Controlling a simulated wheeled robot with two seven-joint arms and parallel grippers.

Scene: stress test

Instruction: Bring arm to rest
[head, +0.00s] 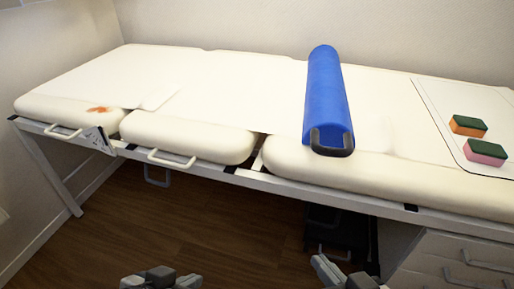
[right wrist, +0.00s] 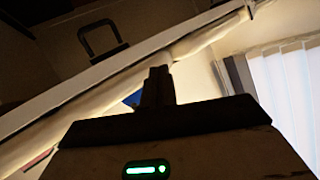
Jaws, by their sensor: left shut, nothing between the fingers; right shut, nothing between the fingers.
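My left gripper (head: 160,277) shows at the bottom edge of the head view, left of centre, low in front of the bed. It is shut and empty. My right gripper (head: 335,272) shows at the bottom edge, right of centre, also in front of the bed and apart from it. It is shut and empty. In the right wrist view its closed fingers (right wrist: 158,86) stand up as a dark shape with nothing between them. Most of both arms is out of view.
A padded bed (head: 190,138) spans the view, with an orange-red stain (head: 98,110) at left. On it lie a blue roll (head: 326,95), an orange-green sponge (head: 467,126) and a pink-green sponge (head: 486,152). Drawers (head: 455,262) stand below right. Wooden floor (head: 150,220) is open at left.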

